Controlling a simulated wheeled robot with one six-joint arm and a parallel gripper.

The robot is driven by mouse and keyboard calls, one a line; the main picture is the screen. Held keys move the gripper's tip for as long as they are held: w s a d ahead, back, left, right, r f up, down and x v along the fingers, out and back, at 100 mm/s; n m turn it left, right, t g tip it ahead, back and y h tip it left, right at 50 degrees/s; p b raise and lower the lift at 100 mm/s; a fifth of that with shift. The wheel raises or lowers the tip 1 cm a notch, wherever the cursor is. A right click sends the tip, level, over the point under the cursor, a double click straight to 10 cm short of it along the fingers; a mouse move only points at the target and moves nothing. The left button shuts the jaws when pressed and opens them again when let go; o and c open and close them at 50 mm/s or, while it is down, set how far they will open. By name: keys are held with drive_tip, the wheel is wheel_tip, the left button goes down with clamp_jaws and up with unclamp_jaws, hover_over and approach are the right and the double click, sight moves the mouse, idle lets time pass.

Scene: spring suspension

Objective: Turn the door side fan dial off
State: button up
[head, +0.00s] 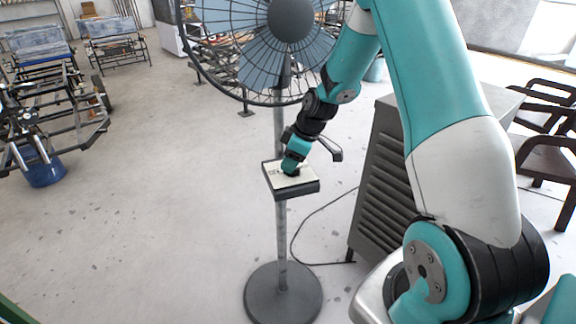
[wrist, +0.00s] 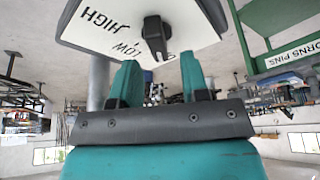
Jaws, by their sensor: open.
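The pedestal fan (head: 290,18) stands on a pole with a round base. Its control box (head: 312,187) is halfway up the pole, with a pale label panel on top. In the wrist view the panel (wrist: 80,38) appears upside down and reads HIGH and LOW. The dark dial (wrist: 153,30) is on this panel, beyond and between my fingertips; the head view hides it behind my gripper. My gripper (wrist: 158,70) is open and empty, with a teal finger on each side of the dial's line. I cannot tell whether the fingers touch the panel.
A grey louvred cabinet (head: 385,165) stands right of the fan, behind my arm. A cable (head: 300,255) runs on the floor from near the fan. Dark chairs (head: 545,160) are at the right, and a metal frame with a blue bucket (head: 42,172) at the left. The floor left of the fan is clear.

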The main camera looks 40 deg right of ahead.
sight(298, 168)
drive_tip(key=v, duration=0.5)
drive_tip(key=shift+s+r+b, duration=0.1)
drive_tip(key=shift+r+b, duration=0.1)
drive_tip(key=shift+b, duration=0.1)
drive_tip(key=s+a+r+g, duration=0.1)
drive_tip(key=s+a+r, duration=0.3)
drive_tip(key=s+a, duration=0.4)
drive_tip(key=s+a+r+g, duration=0.1)
drive_tip(key=s+a+r, duration=0.3)
drive_tip(key=s+a, duration=0.5)
drive_tip(key=s+a+r+m+g+y, duration=0.1)
drive_tip(key=s+a+r, duration=0.4)
drive_tip(key=s+a, duration=0.4)
